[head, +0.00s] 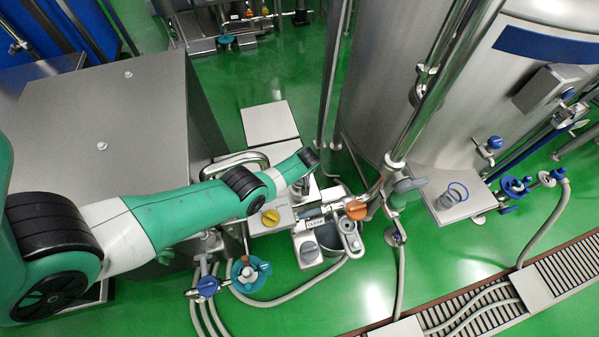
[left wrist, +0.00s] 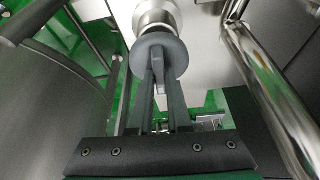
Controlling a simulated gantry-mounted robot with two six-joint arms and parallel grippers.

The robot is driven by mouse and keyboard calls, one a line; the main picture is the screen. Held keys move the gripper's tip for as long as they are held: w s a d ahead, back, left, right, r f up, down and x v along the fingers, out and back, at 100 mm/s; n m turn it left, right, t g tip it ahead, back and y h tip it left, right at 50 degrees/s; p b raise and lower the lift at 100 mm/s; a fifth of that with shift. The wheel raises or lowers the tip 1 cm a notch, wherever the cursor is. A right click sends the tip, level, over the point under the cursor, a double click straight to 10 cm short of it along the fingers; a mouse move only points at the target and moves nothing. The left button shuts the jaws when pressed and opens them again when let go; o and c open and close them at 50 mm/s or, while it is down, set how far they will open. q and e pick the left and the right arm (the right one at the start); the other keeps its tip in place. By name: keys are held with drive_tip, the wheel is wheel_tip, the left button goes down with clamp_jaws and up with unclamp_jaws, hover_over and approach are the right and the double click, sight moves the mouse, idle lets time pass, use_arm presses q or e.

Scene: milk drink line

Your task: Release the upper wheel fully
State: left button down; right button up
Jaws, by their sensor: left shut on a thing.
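In the left wrist view a dark grey round wheel (left wrist: 180,52) sits on the end of a pale metal neck. My left gripper (left wrist: 158,82) reaches up to it from below. Its two fingers are closed together on a narrow grey grip in front of the wheel's face. In the head view my left arm comes in from the left and ends above the small machine in the middle. The wheel cannot be made out there, and the arm hides part of that area. My right gripper does not show.
A large steel tank (head: 430,110) stands to the right. A shiny pipe (left wrist: 270,85) runs right of the fingers. Hoses lie on the green floor.

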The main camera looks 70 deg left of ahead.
use_arm(q)
drive_tip(key=shift+n, duration=0.5)
drive_tip(key=c, duration=0.9)
unclamp_jaws()
drive_tip(key=shift+o, duration=0.2)
drive_tip(key=w+p+v, duration=0.1)
drive_tip(key=p+v, duration=1)
drive_tip(key=p, duration=0.2)
drive_tip(key=shift+s+d+r, duration=0.2)
drive_tip(key=shift+s+r, duration=0.1)
drive_tip(key=shift+r, duration=0.05)
